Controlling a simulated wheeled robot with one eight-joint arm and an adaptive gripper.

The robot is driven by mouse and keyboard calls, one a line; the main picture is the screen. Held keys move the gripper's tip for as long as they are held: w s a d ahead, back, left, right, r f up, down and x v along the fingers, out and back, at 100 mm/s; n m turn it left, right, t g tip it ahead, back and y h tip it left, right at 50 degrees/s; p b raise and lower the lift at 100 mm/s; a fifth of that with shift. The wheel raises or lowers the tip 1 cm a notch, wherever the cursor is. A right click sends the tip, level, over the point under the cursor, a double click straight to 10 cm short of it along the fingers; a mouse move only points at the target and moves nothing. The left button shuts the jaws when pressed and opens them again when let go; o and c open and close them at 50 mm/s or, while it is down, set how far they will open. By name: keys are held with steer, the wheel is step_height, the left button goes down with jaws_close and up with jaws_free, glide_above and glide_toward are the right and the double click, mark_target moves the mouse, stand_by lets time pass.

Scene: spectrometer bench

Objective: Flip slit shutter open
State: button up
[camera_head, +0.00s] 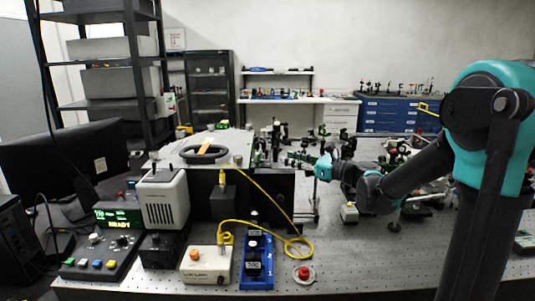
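My arm comes in from the right, and my gripper (300,161) points left over the bench. It is small and dark against the optics behind it, so whether its fingers are open or shut cannot be made out. Left of it stands a large light-topped instrument box (232,146) with a black ring and a yellow piece on top, and a black side panel (273,193). My gripper's tip is close to the right end of this box in the picture; contact cannot be told. I cannot single out the slit shutter; it is too small or hidden.
A yellow cable (271,192) loops before the box. A red button (303,273) sits in front.

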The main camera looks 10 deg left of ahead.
mark_target(267, 154)
steer(key=x, duration=1)
steer(key=shift+a, duration=0.1)
steer(key=shift+c, duration=0.5)
jaws_close()
